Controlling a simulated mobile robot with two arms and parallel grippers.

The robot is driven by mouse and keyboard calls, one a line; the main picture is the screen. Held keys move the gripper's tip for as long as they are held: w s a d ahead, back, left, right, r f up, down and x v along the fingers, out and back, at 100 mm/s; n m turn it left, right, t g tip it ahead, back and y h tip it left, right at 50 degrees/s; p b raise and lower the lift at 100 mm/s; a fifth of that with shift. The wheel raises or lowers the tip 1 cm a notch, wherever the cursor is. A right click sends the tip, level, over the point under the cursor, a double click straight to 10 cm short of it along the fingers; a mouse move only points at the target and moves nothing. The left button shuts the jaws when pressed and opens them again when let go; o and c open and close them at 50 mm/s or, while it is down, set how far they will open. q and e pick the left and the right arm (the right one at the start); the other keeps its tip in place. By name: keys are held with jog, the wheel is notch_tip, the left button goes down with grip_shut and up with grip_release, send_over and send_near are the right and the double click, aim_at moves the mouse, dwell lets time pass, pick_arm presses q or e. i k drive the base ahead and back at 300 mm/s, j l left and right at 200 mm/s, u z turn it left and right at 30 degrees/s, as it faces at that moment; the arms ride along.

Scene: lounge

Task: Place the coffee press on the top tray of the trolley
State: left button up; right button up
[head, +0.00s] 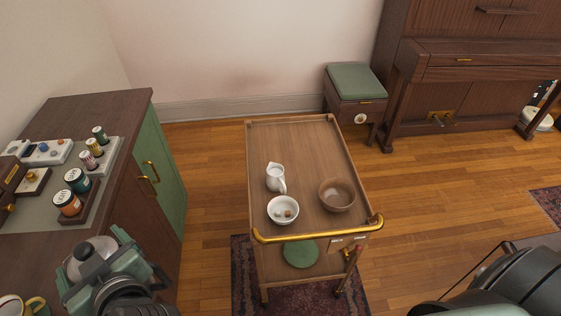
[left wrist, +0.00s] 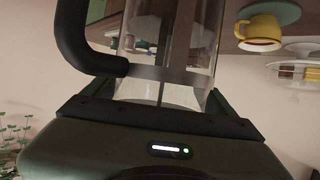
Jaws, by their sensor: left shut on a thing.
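The coffee press (left wrist: 165,60) has a clear glass body and a dark curved handle; it fills the middle of the left wrist view. My left gripper (left wrist: 160,105) is shut on it. In the head view my left gripper (head: 100,268) is at the lower left, over the dark cabinet; a pale rounded shape there may be part of the press, mostly hidden by the gripper. The trolley (head: 268,270) stands in the centre, apart from the gripper. Its wooden top tray (head: 305,150) has a clear far half. My right gripper is not visible.
On the tray's near half are a white jug (head: 275,178), a white bowl (head: 283,217) and a brown bowl (head: 337,202). A brass handle (head: 310,236) crosses the near edge. The cabinet (head: 110,112) holds several jars. A yellow mug (left wrist: 262,30) shows in the left wrist view.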

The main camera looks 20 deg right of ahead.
aim_at(291, 146)
jog(key=i+l+z, duration=0.15)
jog(key=z, duration=0.3)
jog(key=i+l+z, duration=0.15)
jog(key=z, duration=0.35)
jog(key=i+l+z, duration=0.1)
jog(key=z, duration=0.35)
jog(key=i, duration=0.55)
